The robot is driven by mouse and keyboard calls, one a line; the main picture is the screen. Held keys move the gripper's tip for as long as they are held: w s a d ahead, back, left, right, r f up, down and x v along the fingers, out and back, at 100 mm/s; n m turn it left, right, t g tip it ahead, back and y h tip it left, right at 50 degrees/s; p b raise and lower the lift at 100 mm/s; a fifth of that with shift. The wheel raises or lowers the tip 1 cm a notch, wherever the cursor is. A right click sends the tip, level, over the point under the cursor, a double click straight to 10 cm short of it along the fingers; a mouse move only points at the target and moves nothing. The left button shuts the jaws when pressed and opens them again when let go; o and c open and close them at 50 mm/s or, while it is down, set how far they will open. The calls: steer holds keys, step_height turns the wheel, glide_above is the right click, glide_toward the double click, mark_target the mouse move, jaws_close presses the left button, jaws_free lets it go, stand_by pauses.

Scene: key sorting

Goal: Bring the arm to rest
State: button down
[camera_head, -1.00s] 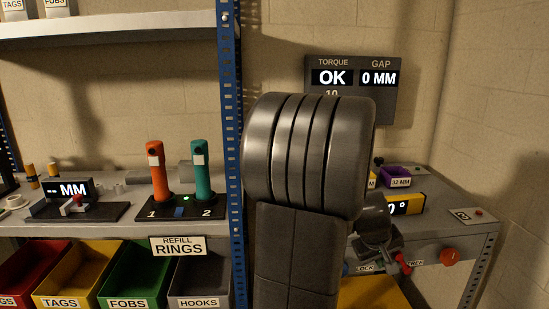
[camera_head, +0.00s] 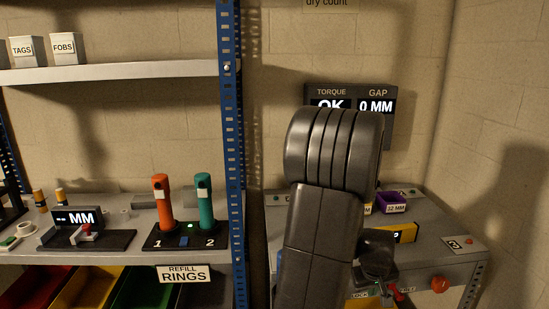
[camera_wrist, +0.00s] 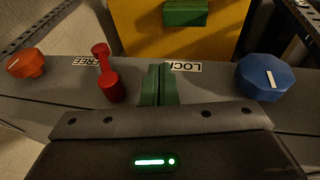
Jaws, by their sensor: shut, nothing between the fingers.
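My arm (camera_head: 325,215) rises in front of the right bench in the head view, with its upper joint bent over. It hides part of the bench and the bottom of the torque display. My gripper (camera_wrist: 160,72) shows in the wrist view as two green fingers pressed together, with nothing between them. The fingers point at the bench front between a red lever (camera_wrist: 109,82) and a blue knob (camera_wrist: 265,78), beside the LOCK label (camera_wrist: 185,66). I cannot tell how far the fingertips are from the bench front. In the head view the fingers are not clearly visible.
An orange-red knob (camera_head: 440,285) sits on the right bench front. A blue upright post (camera_head: 230,150) stands left of my arm. The left bench holds orange and teal handles (camera_head: 164,204) and a gauge with an MM display (camera_head: 80,218). Coloured bins (camera_head: 88,288) sit below it.

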steer(key=shift+s+r+p, duration=0.25)
steer(key=shift+r+p, duration=0.15)
steer(key=shift+p, duration=1.25)
steer(key=shift+s+a+r+b, duration=0.1)
steer(key=shift+a+r+b, duration=0.4)
steer(key=shift+r, duration=0.5)
steer(key=shift+a, duration=0.15)
